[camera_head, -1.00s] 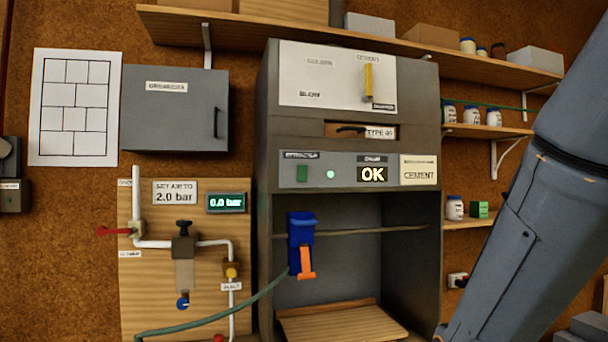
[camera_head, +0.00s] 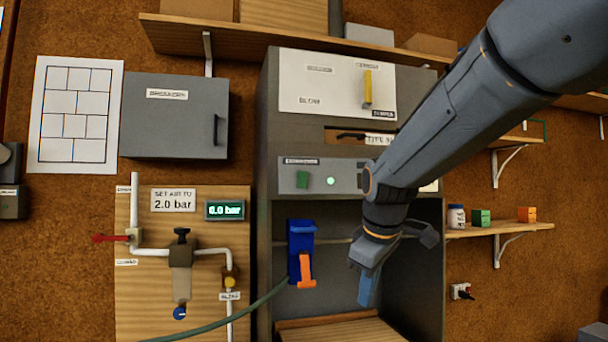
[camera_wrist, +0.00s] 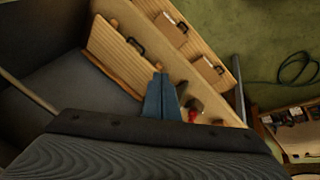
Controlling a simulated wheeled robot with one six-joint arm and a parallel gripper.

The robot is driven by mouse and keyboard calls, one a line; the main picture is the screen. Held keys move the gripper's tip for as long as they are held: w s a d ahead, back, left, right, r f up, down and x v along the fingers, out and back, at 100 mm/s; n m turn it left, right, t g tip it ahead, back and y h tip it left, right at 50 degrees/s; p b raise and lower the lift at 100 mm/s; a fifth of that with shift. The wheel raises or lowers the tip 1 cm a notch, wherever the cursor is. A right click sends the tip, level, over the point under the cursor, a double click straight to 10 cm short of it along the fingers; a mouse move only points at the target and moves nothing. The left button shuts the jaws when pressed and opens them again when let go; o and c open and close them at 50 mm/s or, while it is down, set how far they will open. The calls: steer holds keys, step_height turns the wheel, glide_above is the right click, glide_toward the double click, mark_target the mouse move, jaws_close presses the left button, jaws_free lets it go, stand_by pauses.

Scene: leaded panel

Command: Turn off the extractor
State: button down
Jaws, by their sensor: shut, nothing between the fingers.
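The extractor switch is a green rocker (camera_head: 303,180) under a small label on the grey control strip (camera_head: 290,190) of the cabinet, in the head view. A round green lamp (camera_head: 331,181) beside it is lit. My gripper (camera_head: 368,290) is in front of the cabinet's open bay, below and right of the switch, pointing down. Its fingers are shut and empty; they also show in the wrist view (camera_wrist: 161,97). My arm hides the right part of the strip. The switch is not in the wrist view.
A blue holder (camera_head: 300,248) with an orange part hangs in the bay, with a green hose (camera_head: 250,307) running from it. The air panel (camera_head: 140,300) reads 0.0 bar. Shelves (camera_head: 500,230) stand at the right. Drawers with handles (camera_wrist: 125,55) show in the wrist view.

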steer(key=a+r+n+t, duration=0.1)
steer(key=a+r+n, duration=0.2)
steer(key=r, duration=0.8)
steer(key=a+r+n+t+y+b, duration=0.1)
steer(key=a+r+n, duration=0.2)
steer(key=r, duration=0.8)
steer(key=a+r+n+t+y+b, duration=0.1)
steer(key=r+n, duration=0.4)
steer(key=r, duration=0.6)
steer(key=shift+a+r+t, duration=0.2)
steer(key=shift+a+t, duration=0.3)
steer(key=shift+a, duration=0.7)
steer(key=shift+w+f, duration=0.1)
steer(key=shift+w, duration=0.05)
steer(key=p, duration=0.4)
glide_toward(302, 176)
step_height(302, 176, down, 4)
steer(key=w, duration=0.2)
steer(key=shift+w+a, duration=0.3)
steer(key=shift+w, duration=0.2)
steer(key=shift+w+a, duration=0.3)
steer(key=shift+w, duration=0.15)
steer(key=shift+r, duration=0.2)
